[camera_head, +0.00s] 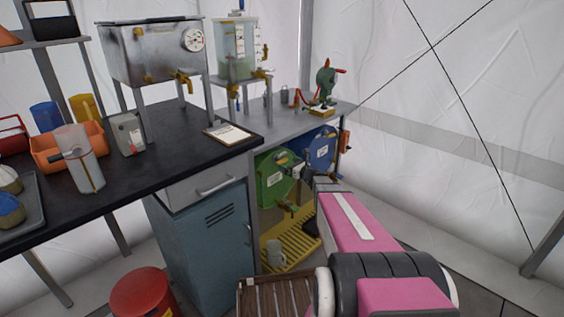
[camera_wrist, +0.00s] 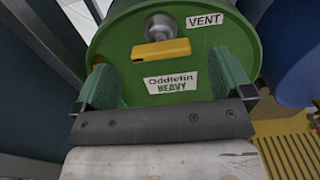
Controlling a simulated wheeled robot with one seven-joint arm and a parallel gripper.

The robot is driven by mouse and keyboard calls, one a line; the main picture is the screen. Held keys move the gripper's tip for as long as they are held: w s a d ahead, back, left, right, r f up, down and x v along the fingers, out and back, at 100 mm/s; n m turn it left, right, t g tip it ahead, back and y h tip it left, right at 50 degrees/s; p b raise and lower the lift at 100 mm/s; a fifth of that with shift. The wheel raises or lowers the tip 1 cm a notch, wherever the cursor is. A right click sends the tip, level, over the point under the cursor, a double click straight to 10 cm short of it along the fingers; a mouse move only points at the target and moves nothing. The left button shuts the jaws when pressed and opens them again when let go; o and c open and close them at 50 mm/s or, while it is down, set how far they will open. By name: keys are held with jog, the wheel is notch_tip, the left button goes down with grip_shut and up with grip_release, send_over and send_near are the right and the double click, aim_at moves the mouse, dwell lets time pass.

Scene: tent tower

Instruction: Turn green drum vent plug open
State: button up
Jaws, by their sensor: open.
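The green drum (camera_head: 272,185) lies on its side under the bench in the head view, its round end facing out. In the wrist view, the drum's green face (camera_wrist: 125,45) fills the middle, with a "VENT" label and an "Oddlefin HEAVY" label. The vent plug is a round grey metal hub (camera_wrist: 158,26) with a yellow bar handle (camera_wrist: 161,49) lying nearly level, tilted slightly. My gripper (camera_wrist: 165,72) is open, its green fingers spread left and right, below the yellow handle in the picture. Nothing is between the fingers. I cannot tell their exact distance from the drum face.
A yellow slatted rack (camera_head: 297,243) and a grey jug (camera_head: 275,253) are below. A blue-grey cabinet (camera_head: 205,235) closes the left. A wooden crate (camera_head: 262,298) is in front.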

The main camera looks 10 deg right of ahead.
aim_at(282, 161)
jog(key=shift+x, duration=2.55)
jog(key=c, duration=0.9)
